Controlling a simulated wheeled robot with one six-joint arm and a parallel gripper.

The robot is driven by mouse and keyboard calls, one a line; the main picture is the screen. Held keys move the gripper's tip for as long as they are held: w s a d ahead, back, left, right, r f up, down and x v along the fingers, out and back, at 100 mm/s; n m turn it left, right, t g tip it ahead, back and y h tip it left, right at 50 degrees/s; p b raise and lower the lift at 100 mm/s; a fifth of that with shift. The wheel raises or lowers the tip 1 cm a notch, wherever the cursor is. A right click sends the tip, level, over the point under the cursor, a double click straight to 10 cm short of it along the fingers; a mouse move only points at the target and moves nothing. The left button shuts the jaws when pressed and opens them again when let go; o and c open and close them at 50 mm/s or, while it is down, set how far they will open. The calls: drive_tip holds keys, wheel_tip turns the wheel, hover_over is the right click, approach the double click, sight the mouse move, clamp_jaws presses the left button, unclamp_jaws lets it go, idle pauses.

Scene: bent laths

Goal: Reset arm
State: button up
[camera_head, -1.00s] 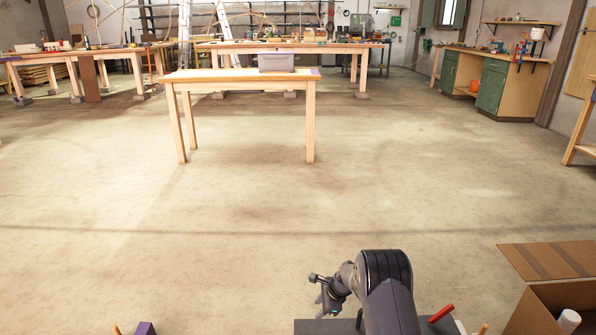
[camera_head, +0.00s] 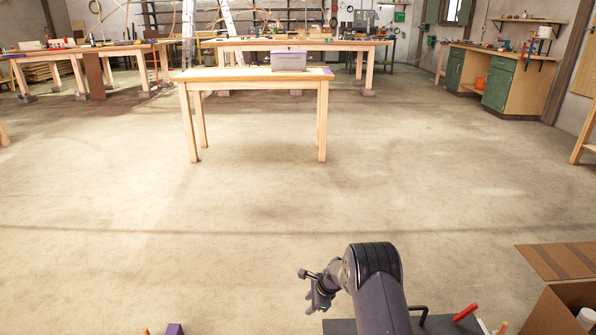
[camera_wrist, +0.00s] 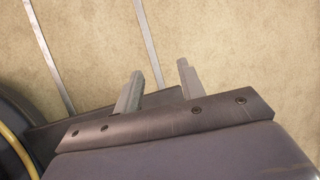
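My gripper (camera_head: 320,292) hangs at the end of my folded arm, low in the middle of the head view, over bare floor close to my base. In the wrist view my gripper (camera_wrist: 160,68) has its two grey fingers apart with a clear gap. Nothing is between them, and pale floor shows behind.
A wooden table (camera_head: 245,75) with a grey bin (camera_head: 289,61) stands ahead. Longer benches line the back. A green cabinet (camera_head: 497,84) stands at right. An open cardboard box (camera_head: 552,312) is near me at lower right. The concrete floor between is clear.

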drive_tip(key=shift+p+v, duration=0.6)
drive_tip(key=shift+v, duration=1.95)
drive_tip(key=shift+s, duration=0.1)
